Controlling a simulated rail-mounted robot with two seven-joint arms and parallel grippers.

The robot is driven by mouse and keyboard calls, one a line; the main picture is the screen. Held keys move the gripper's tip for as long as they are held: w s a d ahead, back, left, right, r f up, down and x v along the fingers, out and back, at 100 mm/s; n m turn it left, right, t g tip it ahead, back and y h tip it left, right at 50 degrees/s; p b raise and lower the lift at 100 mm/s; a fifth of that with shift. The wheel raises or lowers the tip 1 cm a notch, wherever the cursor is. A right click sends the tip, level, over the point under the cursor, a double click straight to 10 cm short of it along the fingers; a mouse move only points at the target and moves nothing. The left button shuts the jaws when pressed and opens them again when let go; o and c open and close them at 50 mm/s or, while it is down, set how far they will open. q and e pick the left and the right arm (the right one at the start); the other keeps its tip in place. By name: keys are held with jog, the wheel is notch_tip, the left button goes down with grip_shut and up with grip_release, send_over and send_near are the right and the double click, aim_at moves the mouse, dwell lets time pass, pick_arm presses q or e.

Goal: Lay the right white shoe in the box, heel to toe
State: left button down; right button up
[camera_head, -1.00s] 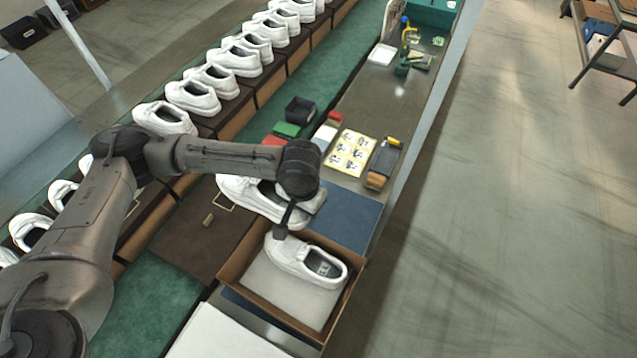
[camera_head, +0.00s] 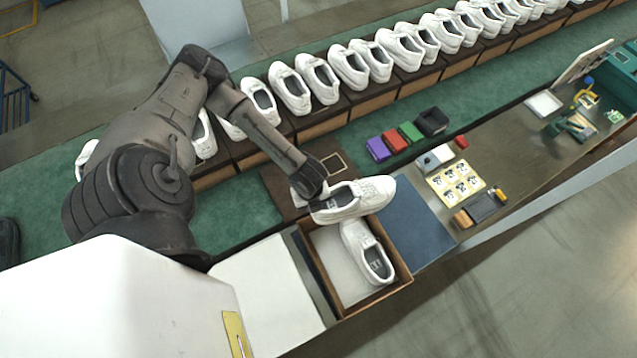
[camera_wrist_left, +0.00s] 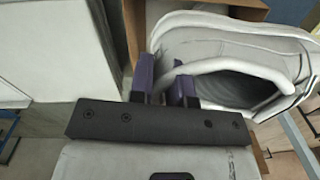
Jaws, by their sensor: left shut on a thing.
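A white shoe (camera_head: 355,198) is in my left gripper (camera_head: 316,201), held at its heel end over the far end of the open cardboard box (camera_head: 323,278). Its toe points right in the head view, and its opening faces up. In the left wrist view, the fingers (camera_wrist_left: 165,88) are shut on the rim of the shoe (camera_wrist_left: 225,48). The other white shoe (camera_head: 362,247) lies in the box along its right side, toe to the far end and heel near. Bare lining shows to its left. My right gripper is not in view.
A white sheet (camera_head: 268,285) lies left of the box, and a blue mat (camera_head: 415,222) lies right of it. A row of white shoes (camera_head: 349,67) stands on boxes behind. Small coloured boxes (camera_head: 394,140) and a sticker sheet (camera_head: 455,184) are farther right.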

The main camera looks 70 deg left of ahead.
pick_arm(q)
jog(key=m, duration=0.4)
jog(key=shift+a, duration=0.1)
jog(key=m, duration=0.3)
jog(key=shift+w+f+m, duration=0.15)
jog(key=shift+w+m, duration=0.1)
jog(key=shift+m, duration=0.05)
jog(key=m, duration=0.4)
jog(key=shift+w+d+f+m+h+p, duration=0.1)
jog(key=shift+w+d+m+h+p, duration=0.1)
jog(key=shift+w+m+h+p, duration=0.15)
jog(key=m, duration=0.4)
jog(key=shift+w+d+f, duration=0.15)
jog(key=shift+w, duration=0.2)
notch_tip(320, 180, down, 5)
jog(key=b, duration=0.5)
jog(key=shift+b, duration=0.35)
notch_tip(320, 180, down, 11)
jog(key=b, duration=0.5)
jog(key=shift+b, duration=0.35)
